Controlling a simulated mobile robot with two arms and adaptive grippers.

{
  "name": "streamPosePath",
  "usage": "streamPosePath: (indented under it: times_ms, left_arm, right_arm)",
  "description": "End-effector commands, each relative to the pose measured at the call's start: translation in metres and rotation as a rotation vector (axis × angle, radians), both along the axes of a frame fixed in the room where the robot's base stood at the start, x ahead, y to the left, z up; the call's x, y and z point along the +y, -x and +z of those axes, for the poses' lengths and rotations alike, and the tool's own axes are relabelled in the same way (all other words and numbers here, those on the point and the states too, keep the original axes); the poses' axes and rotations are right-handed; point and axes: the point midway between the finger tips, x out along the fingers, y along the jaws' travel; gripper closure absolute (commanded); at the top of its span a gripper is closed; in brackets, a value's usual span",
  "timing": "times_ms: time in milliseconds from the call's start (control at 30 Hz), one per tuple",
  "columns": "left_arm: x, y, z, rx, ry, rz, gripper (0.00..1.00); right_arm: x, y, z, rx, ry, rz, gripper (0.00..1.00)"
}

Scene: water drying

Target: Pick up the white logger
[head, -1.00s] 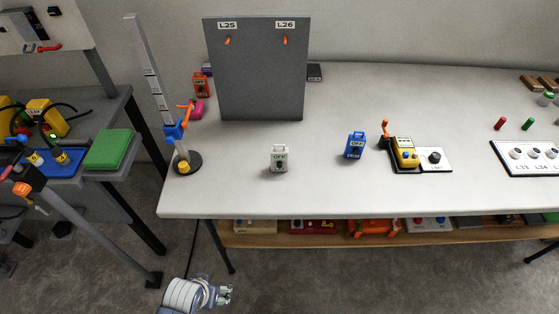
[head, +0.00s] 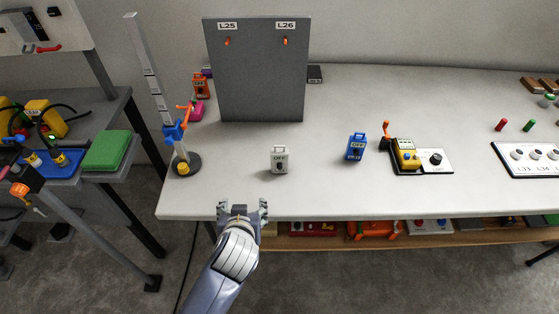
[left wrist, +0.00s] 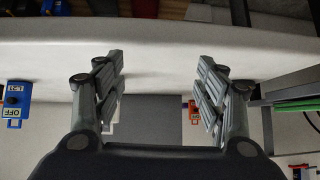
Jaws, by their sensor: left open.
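The white logger (head: 279,160), a small pale box with a handle on top and an OFF label, stands upright on the white table (head: 330,190) near its front edge. My left gripper (head: 243,209) is at the table's front edge, below and left of the logger in the head view, open and apart from it. In the left wrist view its two spread fingers (left wrist: 160,80) have nothing between them. There the white logger cannot be made out clearly; it may be partly behind the left-hand finger. My right gripper is not in view.
A blue logger (head: 356,147) stands to the right, beside a yellow device (head: 406,153). A post stand with a round black base (head: 187,169) is at the left. A grey panel (head: 262,75) stands behind. The tabletop around the white logger is clear.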

Motion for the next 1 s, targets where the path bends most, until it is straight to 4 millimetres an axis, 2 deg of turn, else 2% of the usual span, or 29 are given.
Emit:
streamPosePath:
  times_ms: [33, 100, 200, 300, 467, 700, 1000]
  left_arm:
    - [-0.019, -0.018, 0.015, -0.073, 0.004, -0.009, 0.35]
    - [-0.041, -0.035, 0.033, -0.165, 0.014, -0.020, 0.35]
    - [-0.066, -0.051, 0.055, -0.265, 0.027, -0.038, 0.35]
    - [-0.080, -0.059, 0.067, -0.322, 0.036, -0.051, 0.35]
    - [-0.085, -0.074, 0.067, -0.342, 0.037, -0.055, 0.35]
    - [-0.084, -0.104, 0.054, -0.339, 0.037, -0.054, 0.35]
    - [-0.086, -0.120, 0.049, -0.337, 0.038, -0.054, 0.35]
  right_arm:
    - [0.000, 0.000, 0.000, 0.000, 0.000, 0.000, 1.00]
    - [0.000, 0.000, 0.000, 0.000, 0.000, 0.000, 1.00]
    - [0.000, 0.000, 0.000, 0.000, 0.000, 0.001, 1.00]
    - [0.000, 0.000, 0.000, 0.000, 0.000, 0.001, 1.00]
    - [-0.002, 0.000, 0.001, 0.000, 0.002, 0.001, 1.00]
    - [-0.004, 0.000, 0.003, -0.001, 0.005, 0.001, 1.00]
    - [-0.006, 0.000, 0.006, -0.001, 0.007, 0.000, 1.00]
